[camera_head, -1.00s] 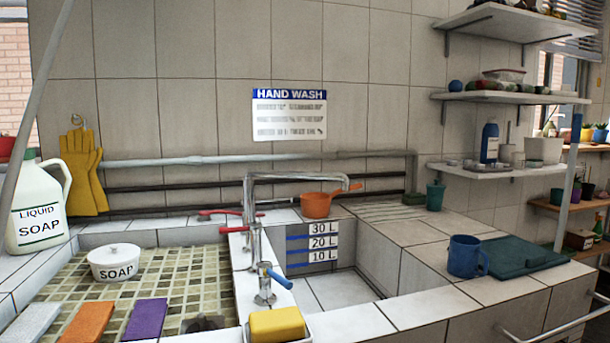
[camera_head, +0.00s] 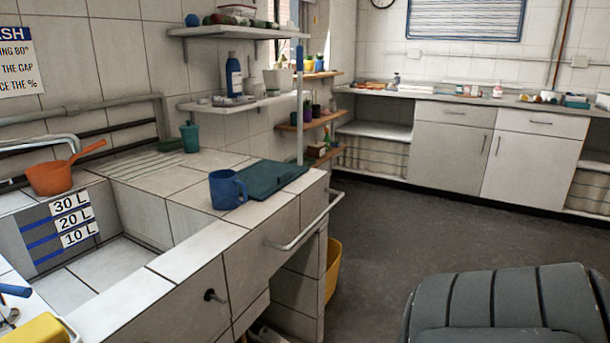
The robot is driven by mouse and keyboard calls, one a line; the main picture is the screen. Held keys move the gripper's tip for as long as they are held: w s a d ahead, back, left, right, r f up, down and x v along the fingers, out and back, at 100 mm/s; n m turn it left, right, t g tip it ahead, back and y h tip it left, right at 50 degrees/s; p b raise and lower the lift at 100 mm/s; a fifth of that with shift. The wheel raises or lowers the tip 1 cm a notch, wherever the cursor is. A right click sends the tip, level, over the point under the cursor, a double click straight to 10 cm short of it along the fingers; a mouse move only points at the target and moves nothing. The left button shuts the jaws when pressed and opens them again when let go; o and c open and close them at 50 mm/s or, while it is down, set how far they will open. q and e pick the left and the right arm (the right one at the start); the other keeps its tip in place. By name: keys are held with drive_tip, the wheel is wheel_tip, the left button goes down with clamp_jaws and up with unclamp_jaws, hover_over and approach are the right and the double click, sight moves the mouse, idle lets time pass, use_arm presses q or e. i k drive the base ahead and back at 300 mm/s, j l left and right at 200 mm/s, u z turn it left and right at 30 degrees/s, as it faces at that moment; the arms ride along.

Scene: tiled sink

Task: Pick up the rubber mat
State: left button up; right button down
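A flat dark teal piece that looks like the rubber mat (camera_head: 272,179) lies on the tiled counter right of the sink, near the counter's right end. A small darker part shows on its top. A blue mug (camera_head: 227,190) stands at its left front edge; I cannot tell whether the two touch. Neither of my grippers is in view.
The sink basin (camera_head: 75,280) with litre marks is at the lower left, with an orange pan (camera_head: 62,172) behind it. A metal rail (camera_head: 305,229) runs along the counter front. A grey ribbed padded object (camera_head: 510,305) is at the lower right. Dark floor is open between.

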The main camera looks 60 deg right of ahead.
sight(264, 178)
drive_tip(key=k+l+z, duration=0.15)
drive_tip(key=z, duration=1.25)
